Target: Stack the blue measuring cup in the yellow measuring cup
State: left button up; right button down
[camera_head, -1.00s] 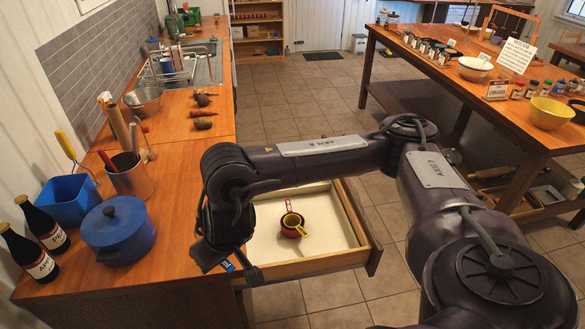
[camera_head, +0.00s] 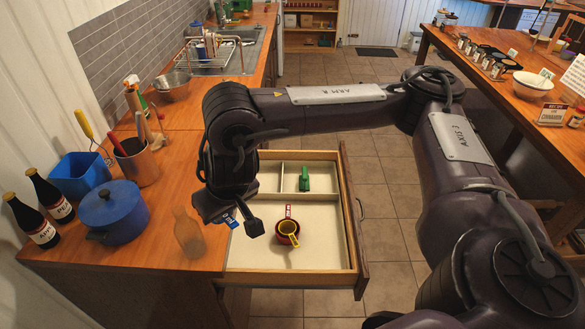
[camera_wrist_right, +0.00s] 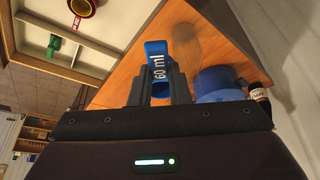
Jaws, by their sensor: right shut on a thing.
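The blue measuring cup is in my right gripper (camera_head: 241,226); its blue handle (camera_wrist_right: 156,58), marked 60 ml, sticks up between the fingers in the wrist view. In the head view only a small blue part (camera_head: 228,217) shows beside the fingers. The yellow measuring cup (camera_head: 289,227) sits inside a red measuring cup (camera_head: 280,238) in the open drawer. The red cup also shows at the top of the wrist view (camera_wrist_right: 82,8). My right gripper appears above the drawer's left edge, left of the nested cups and apart from them. My left gripper is out of view.
The open drawer (camera_head: 330,272) has dividers, and a green object (camera_head: 304,180) lies in a back compartment. On the counter left of it stand a translucent brown bottle (camera_head: 188,235), a blue pot (camera_head: 113,212) and dark bottles (camera_head: 50,195). Drawer floor around the cups is clear.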

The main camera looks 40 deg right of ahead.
aim_at(283, 229)
jog(key=k+l+u, duration=0.2)
jog(key=l, duration=0.35)
jog(key=k+l+u, duration=0.25)
jog(key=l, duration=0.25)
jog(key=k+l+u, duration=0.2)
jog(key=l, duration=0.3)
jog(key=k+l+u, duration=0.2)
jog(key=l+u, duration=0.15)
jog(key=l, duration=0.25)
jog(key=k+l+u, duration=0.15)
jog(key=l, duration=0.25)
jog(key=l+u, duration=0.15)
jog(key=l, duration=0.3)
jog(key=k+l+u, duration=0.1)
jog(key=l, duration=0.25)
jog(key=k+l+u, duration=0.15)
jog(key=l, duration=0.25)
jog(key=i, duration=0.05)
